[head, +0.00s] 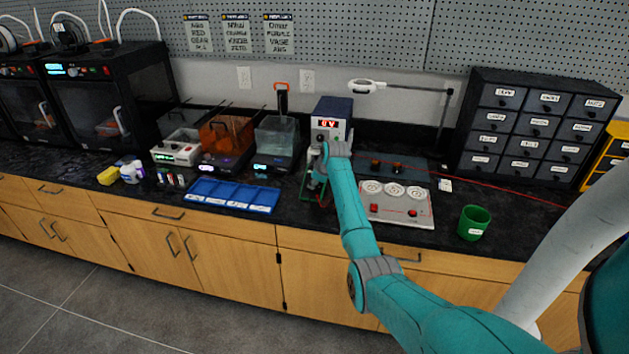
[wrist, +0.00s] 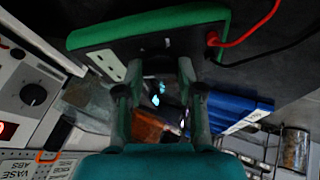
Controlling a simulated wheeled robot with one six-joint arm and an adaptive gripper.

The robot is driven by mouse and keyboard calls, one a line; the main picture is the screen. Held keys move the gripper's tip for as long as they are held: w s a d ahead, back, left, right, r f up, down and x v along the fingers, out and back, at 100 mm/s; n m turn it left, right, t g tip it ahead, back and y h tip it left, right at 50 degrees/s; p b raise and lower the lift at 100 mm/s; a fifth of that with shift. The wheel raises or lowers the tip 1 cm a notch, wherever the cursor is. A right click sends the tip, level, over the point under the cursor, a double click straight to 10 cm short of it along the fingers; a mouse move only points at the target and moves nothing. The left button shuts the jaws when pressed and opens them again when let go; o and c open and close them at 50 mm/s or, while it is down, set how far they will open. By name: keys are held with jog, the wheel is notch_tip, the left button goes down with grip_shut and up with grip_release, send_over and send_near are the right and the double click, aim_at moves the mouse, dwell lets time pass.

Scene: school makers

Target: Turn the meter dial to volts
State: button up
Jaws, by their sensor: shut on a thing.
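The meter (wrist: 165,30) has a green casing and a dark face, seen edge-on along the top of the wrist view, with a red and a black lead at its right end. In the head view the meter (head: 308,188) is a small green-edged shape in front of the power supply, mostly behind my gripper (head: 320,172). My gripper (wrist: 157,72) has both fingertips against the meter's face, closed around its dial with a gap between the fingers. The dial itself is hidden by the fingers, so its setting cannot be read.
A power supply (head: 331,112) with a red display stands just behind. A blue tray (head: 232,193) lies to the left, a white board (head: 397,213) with round parts to the right. A green cup (head: 474,222) and drawer cabinet (head: 541,122) stand farther right.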

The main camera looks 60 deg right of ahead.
jog(key=m, duration=0.2)
jog(key=m+h, duration=0.2)
jog(key=m, duration=0.1)
jog(key=shift+a+f+m, duration=0.15)
jog(key=shift+a+m, duration=0.1)
jog(key=shift+m, duration=0.05)
jog(key=shift+m+g+h, duration=0.3)
jog(key=shift+m+h, duration=0.6)
jog(key=shift+m, duration=1.3)
jog(key=o, duration=1.1)
jog(key=shift+o, duration=0.2)
jog(key=shift+a, duration=0.1)
jog(key=v, duration=1.2)
